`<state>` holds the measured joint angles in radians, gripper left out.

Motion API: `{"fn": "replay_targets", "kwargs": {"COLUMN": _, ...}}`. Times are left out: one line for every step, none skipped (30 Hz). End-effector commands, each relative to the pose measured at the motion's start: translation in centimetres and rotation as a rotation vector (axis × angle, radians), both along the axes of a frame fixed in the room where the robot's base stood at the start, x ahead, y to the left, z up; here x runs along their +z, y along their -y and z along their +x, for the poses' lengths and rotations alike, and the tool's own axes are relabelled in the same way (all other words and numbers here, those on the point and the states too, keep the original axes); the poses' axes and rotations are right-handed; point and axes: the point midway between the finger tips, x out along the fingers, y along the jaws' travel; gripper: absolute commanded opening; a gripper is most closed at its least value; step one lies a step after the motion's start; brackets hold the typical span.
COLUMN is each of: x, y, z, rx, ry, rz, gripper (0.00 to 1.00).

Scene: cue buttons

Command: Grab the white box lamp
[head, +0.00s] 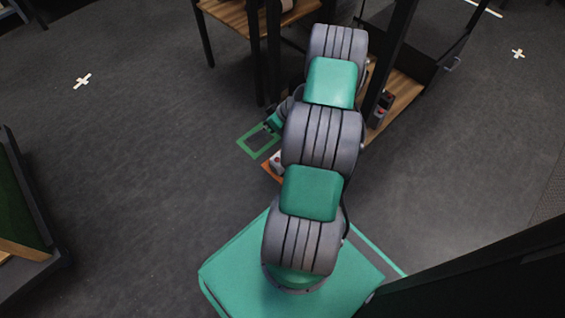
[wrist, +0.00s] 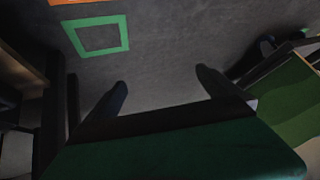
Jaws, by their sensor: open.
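In the head view, a small whitish box-like thing (head: 276,161) sits at an orange floor marking (head: 269,174), partly hidden by my arm. I cannot tell for sure that it is the white box lamp. No white box lamp shows in the wrist view. My gripper (wrist: 162,84) is open, its two dark fingers apart with only bare floor visible between them. In the head view, part of my gripper's green body shows beside my arm, above the whitish thing and near the green floor square.
A wooden-topped table (head: 232,15) and a wooden shelf (head: 403,92) with a dark box (head: 380,109) stand at the back. Open floor lies between.

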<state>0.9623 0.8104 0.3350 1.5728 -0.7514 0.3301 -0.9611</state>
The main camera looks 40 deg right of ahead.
Motion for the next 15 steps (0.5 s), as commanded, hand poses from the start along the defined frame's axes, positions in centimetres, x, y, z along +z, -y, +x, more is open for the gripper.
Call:
{"fn": "replay_targets", "kwargs": {"x": -4.3, "y": 1.9, "z": -1.7, "rx": -0.043, "ry": 0.062, "rz": 0.026, "gripper": 1.00}}
{"fn": "replay_targets", "kwargs": {"x": -6.2, "y": 2.9, "z": -2.5, "rx": -0.064, "ry": 0.110, "rz": 0.028, "gripper": 1.00}}
{"fn": "replay_targets", "kwargs": {"x": -8.6, "y": 4.0, "z": -3.7, "rx": -0.097, "ry": 0.175, "rz": 0.027, "gripper": 1.00}}
{"fn": "replay_targets", "kwargs": {"x": -10.3, "y": 4.8, "z": -4.7, "rx": -0.125, "ry": 0.224, "rz": 0.021, "gripper": 1.00}}
{"fn": "replay_targets", "kwargs": {"x": -12.0, "y": 5.3, "z": -5.6, "rx": -0.156, "ry": 0.272, "rz": 0.013, "gripper": 1.00}}
{"fn": "replay_targets", "kwargs": {"x": -14.0, "y": 5.9, "z": -6.9, "rx": -0.198, "ry": 0.330, "rz": -0.002, "gripper": 1.00}}
{"fn": "replay_targets", "kwargs": {"x": -15.2, "y": 6.3, "z": -7.8, "rx": -0.229, "ry": 0.371, "rz": -0.017, "gripper": 1.00}}
{"fn": "replay_targets", "kwargs": {"x": -16.2, "y": 6.4, "z": -8.6, "rx": -0.259, "ry": 0.407, "rz": -0.031, "gripper": 1.00}}
{"fn": "replay_targets", "kwargs": {"x": -17.3, "y": 6.6, "z": -9.5, "rx": -0.292, "ry": 0.445, "rz": -0.050, "gripper": 1.00}}
{"fn": "replay_targets", "kwargs": {"x": -17.9, "y": 6.7, "z": -10.1, "rx": -0.314, "ry": 0.469, "rz": -0.063, "gripper": 1.00}}
{"fn": "replay_targets", "kwargs": {"x": -18.4, "y": 6.7, "z": -10.5, "rx": -0.333, "ry": 0.489, "rz": -0.076, "gripper": 1.00}}
{"fn": "replay_targets", "kwargs": {"x": -18.9, "y": 6.8, "z": -11.0, "rx": -0.353, "ry": 0.509, "rz": -0.090, "gripper": 1.00}}
{"fn": "replay_targets", "kwargs": {"x": -19.2, "y": 6.7, "z": -11.3, "rx": -0.365, "ry": 0.520, "rz": -0.096, "gripper": 1.00}}
{"fn": "replay_targets", "kwargs": {"x": -19.4, "y": 6.8, "z": -11.5, "rx": -0.373, "ry": 0.529, "rz": -0.104, "gripper": 1.00}}
{"fn": "replay_targets", "kwargs": {"x": -19.7, "y": 6.8, "z": -11.5, "rx": -0.381, "ry": 0.536, "rz": -0.110, "gripper": 1.00}}
